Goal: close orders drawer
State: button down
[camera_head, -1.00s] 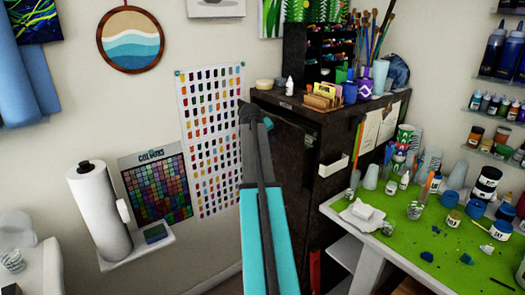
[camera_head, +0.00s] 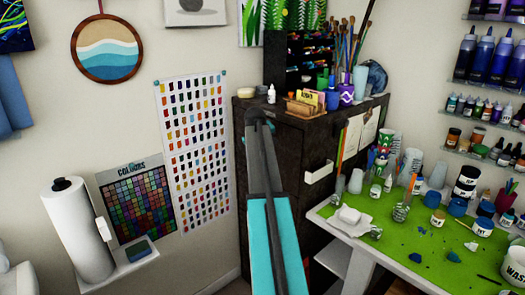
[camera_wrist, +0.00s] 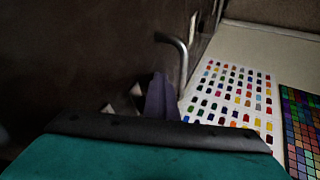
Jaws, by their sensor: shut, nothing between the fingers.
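In the head view my arm hides the gripper.
A green-topped table (camera_head: 400,245) with cups, jars and paint spills stands right of the cabinet. A white holder (camera_head: 319,174) sticks out from the cabinet. A paper roll (camera_head: 80,225) stands on a small shelf at left. Brushes and pots crowd the cabinet top.

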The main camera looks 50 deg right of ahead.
jog(key=shift+s+d+r, duration=0.1)
jog(key=shift+d+r, duration=0.1)
jog(key=shift+d, duration=0.2)
jog(key=shift+a+r, duration=0.1)
jog(key=p+v, duration=0.5)
jog(key=v, duration=0.4)
jog(key=shift+a, duration=0.55)
jog(key=shift+r, duration=0.15)
